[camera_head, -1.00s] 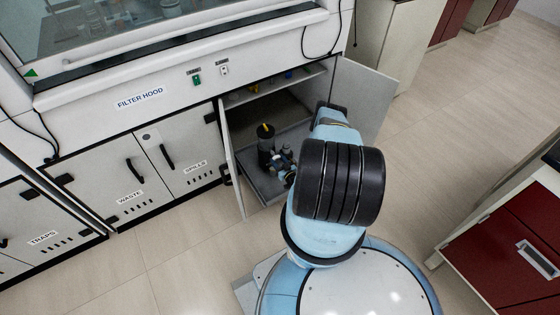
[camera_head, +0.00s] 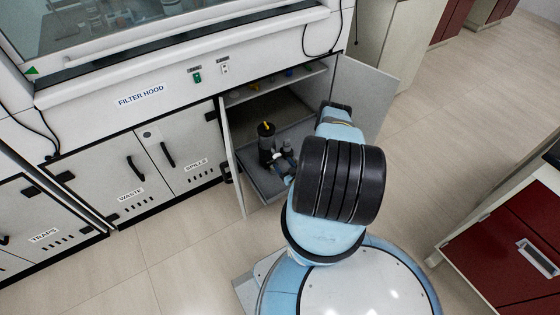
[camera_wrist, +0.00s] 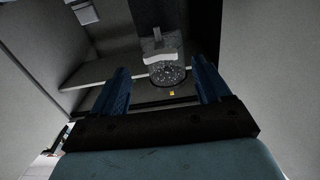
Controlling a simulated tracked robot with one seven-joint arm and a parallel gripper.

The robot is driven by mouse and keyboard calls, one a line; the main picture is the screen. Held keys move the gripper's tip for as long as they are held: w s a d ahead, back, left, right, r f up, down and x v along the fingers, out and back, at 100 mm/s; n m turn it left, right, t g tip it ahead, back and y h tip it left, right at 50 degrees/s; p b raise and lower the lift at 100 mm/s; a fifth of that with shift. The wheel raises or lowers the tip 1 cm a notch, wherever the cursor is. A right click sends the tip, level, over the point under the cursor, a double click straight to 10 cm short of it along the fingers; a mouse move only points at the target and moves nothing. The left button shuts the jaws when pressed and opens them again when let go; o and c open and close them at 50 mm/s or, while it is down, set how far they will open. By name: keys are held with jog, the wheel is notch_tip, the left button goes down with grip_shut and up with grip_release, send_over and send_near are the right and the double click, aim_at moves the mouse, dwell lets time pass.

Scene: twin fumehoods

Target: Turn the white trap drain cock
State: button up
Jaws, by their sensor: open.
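A dark cylindrical trap (camera_head: 266,145) with a yellow piece on top stands on the shelf inside the open cabinet. In the wrist view, a clear vessel with grainy contents (camera_wrist: 168,74) shows between and beyond my fingers. A white bar-like piece (camera_wrist: 160,57) lies across its front; I cannot tell for certain that it is the drain cock. My gripper (camera_wrist: 160,65) is open, with one blue finger on each side of the white piece and nothing visibly held. In the head view my gripper (camera_head: 284,157) is beside the trap, partly hidden by my arm; contact cannot be told.
The open cabinet door (camera_head: 362,100) stands close to the right of my arm, and another door edge (camera_head: 233,160) is at the left. An upper shelf (camera_head: 262,93) holds small items above the trap. Open floor (camera_head: 170,260) lies to the left.

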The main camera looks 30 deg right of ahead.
jog(key=s, duration=0.9)
jog(key=shift+d, duration=0.15)
